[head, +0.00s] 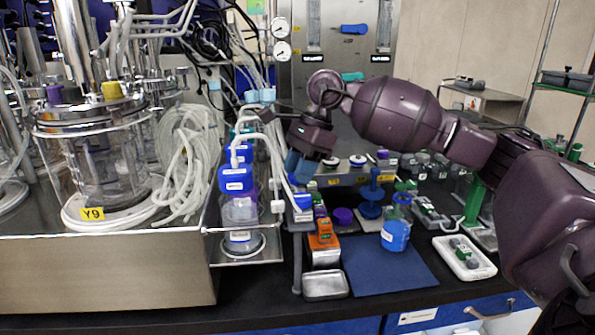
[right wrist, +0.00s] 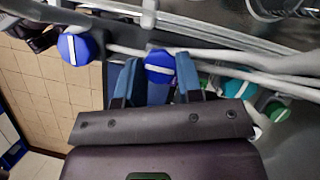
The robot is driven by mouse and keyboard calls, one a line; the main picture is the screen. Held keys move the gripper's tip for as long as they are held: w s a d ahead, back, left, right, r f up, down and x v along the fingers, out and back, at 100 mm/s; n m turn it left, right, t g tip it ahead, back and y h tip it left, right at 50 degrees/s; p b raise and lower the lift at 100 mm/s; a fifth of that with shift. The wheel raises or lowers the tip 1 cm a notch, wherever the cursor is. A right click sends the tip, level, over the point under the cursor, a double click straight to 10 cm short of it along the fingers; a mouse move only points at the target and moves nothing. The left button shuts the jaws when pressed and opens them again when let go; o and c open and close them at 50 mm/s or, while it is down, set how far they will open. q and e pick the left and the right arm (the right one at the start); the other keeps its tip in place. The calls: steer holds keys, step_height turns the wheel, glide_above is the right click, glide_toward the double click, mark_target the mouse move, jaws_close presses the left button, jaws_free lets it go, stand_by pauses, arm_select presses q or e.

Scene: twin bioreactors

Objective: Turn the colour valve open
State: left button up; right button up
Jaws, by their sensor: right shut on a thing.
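In the right wrist view my right gripper (right wrist: 160,80) has its two blue fingers on either side of a blue valve knob (right wrist: 159,62) and is shut on it. A white bar crosses this knob nearly level, tilted a little. In the head view the right gripper (head: 299,167) reaches down beside the pale tubing, and its fingers hide the held knob. A second blue knob (right wrist: 75,48) to the left has a nearly upright white bar. A teal knob (right wrist: 240,84) and a green knob (right wrist: 277,111) are to the right. My left gripper is not in view.
A glass reactor vessel (head: 110,165) with coiled tubing stands in a metal tray (head: 100,270) at left. A blue-capped bottle (head: 238,212) is left of the gripper. A bottle of blue liquid (head: 395,230) stands on a blue mat (head: 385,275). Pale tubes (right wrist: 225,62) pass close to the fingers.

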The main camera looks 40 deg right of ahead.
steer(key=shift+r, duration=0.1)
stand_by(0.4)
steer(key=o, duration=0.9)
steer(key=shift+p+v, duration=0.4)
steer(key=shift+v, duration=5)
